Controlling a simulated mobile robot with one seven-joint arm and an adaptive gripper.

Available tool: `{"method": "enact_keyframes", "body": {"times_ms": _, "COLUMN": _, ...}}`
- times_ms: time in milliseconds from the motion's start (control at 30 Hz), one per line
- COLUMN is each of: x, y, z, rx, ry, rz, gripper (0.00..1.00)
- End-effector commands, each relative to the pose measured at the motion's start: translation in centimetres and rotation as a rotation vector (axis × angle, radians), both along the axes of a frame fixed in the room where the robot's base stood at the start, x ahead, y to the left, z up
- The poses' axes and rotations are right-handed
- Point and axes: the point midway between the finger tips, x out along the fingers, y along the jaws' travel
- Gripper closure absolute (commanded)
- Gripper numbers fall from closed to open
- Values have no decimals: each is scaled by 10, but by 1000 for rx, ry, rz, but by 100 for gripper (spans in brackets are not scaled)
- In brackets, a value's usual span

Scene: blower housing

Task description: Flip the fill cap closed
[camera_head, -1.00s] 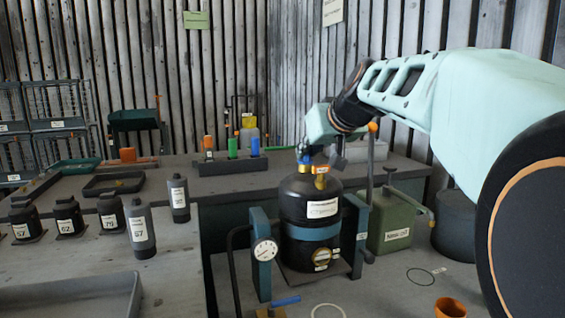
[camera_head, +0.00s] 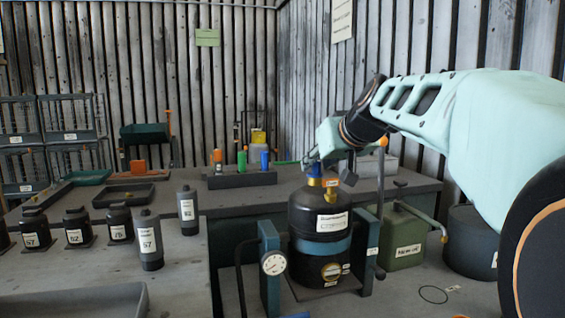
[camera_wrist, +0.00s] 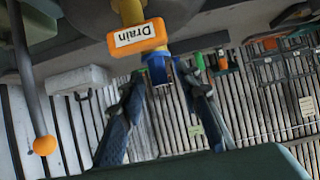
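A black tank (camera_head: 320,215) with white labels and a blue band stands in a blue-sided stand. On its top is a brass fitting with a blue cap (camera_head: 314,170), which also shows in the wrist view (camera_wrist: 157,70). Beside it hangs an orange tag (camera_head: 330,182); the wrist view shows it reads "Drain" (camera_wrist: 138,37). My gripper (camera_head: 318,158) is at the tank's top, partly hiding the fitting. In the wrist view my gripper (camera_wrist: 157,76) has its fingers apart, with the blue cap between or just beyond the tips. I cannot tell whether they touch it.
A pressure gauge (camera_head: 273,263) is on the stand's left post. A green can (camera_head: 403,240) and a dark drum (camera_head: 468,243) stand to the right. Several black bottles (camera_head: 117,221) stand on the left bench. A rod with an orange ball (camera_wrist: 44,145) is left in the wrist view.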

Motion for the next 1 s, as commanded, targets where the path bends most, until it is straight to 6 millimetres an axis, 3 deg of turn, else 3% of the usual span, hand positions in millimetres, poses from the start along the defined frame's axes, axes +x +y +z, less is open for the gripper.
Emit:
{"method": "enact_keyframes", "body": {"times_ms": 267, "x": 0, "y": 0, "z": 10, "rx": 0, "ry": 0, "rz": 1, "gripper": 69}}
{"method": "enact_keyframes", "body": {"times_ms": 700, "x": 0, "y": 0, "z": 79, "rx": -1, "ry": -1, "rz": 1, "gripper": 69}}
{"method": "enact_keyframes", "body": {"times_ms": 1000, "x": 0, "y": 0, "z": 99, "rx": 0, "ry": 1, "rz": 0, "gripper": 69}}
